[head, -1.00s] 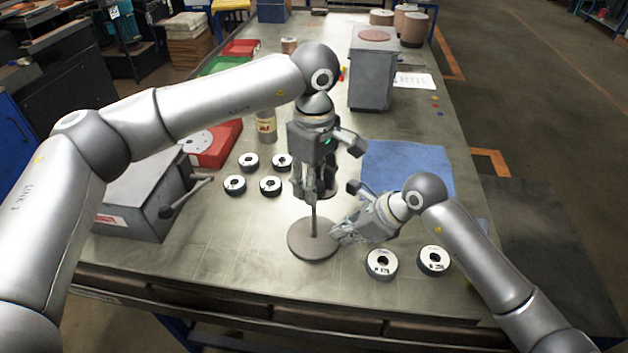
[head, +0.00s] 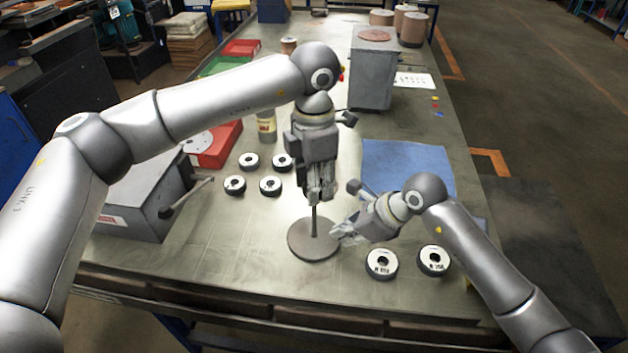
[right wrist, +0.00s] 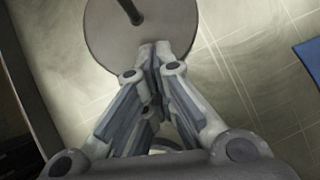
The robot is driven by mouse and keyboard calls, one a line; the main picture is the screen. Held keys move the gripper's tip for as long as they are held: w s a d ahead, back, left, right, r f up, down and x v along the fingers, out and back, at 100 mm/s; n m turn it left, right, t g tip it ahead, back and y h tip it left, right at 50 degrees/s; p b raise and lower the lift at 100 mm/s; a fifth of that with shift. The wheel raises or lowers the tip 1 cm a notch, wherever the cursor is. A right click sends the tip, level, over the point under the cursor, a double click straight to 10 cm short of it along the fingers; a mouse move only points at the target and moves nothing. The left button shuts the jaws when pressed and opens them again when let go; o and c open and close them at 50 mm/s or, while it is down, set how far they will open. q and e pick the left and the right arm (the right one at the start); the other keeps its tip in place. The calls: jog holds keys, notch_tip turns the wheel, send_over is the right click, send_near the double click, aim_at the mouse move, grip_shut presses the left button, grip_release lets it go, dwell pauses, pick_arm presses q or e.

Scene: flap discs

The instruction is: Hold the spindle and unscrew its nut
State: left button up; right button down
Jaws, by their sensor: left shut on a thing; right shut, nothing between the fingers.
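The spindle is a thin upright rod (head: 314,222) on a round grey base (head: 305,245); both also show in the right wrist view, the base (right wrist: 110,40) and the rod (right wrist: 132,12). My left gripper (head: 319,199) points down over the rod and is shut around its top. The nut is hidden between those fingers. My right gripper (head: 340,236) is shut and empty, its fingertips at the right edge of the base. In the right wrist view its tips (right wrist: 158,46) overlap the base's rim; I cannot tell whether they touch it.
Two flap discs (head: 382,264) (head: 433,260) lie right of the base, and several more (head: 270,186) lie behind it to the left. A blue mat (head: 405,165) lies at right. A grey box with a lever (head: 140,200) stands at left. The front of the table is clear.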

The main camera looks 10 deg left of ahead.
pick_arm(q)
jog(key=n, duration=0.4)
jog(key=shift+f, duration=0.1)
jog(key=n, duration=0.4)
jog(key=o, duration=0.8)
jog(key=shift+c, duration=0.2)
